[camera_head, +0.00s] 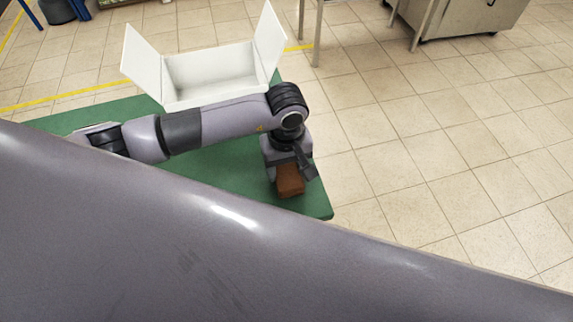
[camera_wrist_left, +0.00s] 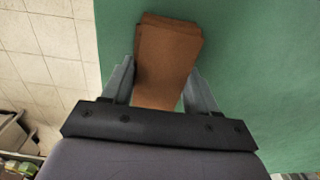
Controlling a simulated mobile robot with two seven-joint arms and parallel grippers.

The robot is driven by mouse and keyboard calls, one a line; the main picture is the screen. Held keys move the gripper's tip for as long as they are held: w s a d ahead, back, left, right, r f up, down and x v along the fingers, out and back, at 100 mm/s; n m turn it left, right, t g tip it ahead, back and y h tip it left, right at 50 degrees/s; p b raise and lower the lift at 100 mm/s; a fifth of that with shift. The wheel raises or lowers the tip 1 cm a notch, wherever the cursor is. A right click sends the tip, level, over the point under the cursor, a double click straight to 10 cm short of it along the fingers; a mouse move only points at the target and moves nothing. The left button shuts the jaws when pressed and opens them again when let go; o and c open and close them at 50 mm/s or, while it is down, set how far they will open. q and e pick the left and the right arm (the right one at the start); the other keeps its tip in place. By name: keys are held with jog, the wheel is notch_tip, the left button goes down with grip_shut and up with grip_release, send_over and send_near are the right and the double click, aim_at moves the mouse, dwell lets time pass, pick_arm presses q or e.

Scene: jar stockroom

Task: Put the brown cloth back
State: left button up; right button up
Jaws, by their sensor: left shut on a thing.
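The brown cloth (camera_head: 290,182) looks like a small folded block at the right end of the green table (camera_head: 225,180), near its edge. My left gripper (camera_head: 288,172) points down over it, with its fingers on either side of the cloth. In the left wrist view the cloth (camera_wrist_left: 166,60) sits between the two fingers of my left gripper (camera_wrist_left: 163,85), which is shut on it. The green surface lies just beyond the cloth; I cannot tell whether the cloth touches it. My right gripper is not in view.
A white open box (camera_head: 215,72) with raised flaps stands at the back of the table, behind my left arm. A large grey link of mine hides the front of the scene. Tiled floor (camera_head: 430,160) lies open to the right. A metal cabinet (camera_head: 465,18) stands at the far right.

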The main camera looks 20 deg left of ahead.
aim_at(287, 170)
pick_arm(q)
jog(key=shift+f, duration=0.2)
jog(key=o, duration=0.9)
jog(key=shift+r, duration=0.1)
jog(key=shift+o, duration=0.2)
jog(key=shift+r, duration=0.2)
notch_tip(287, 170, up, 12)
jog(key=b, duration=0.1)
jog(key=shift+s+f, duration=0.1)
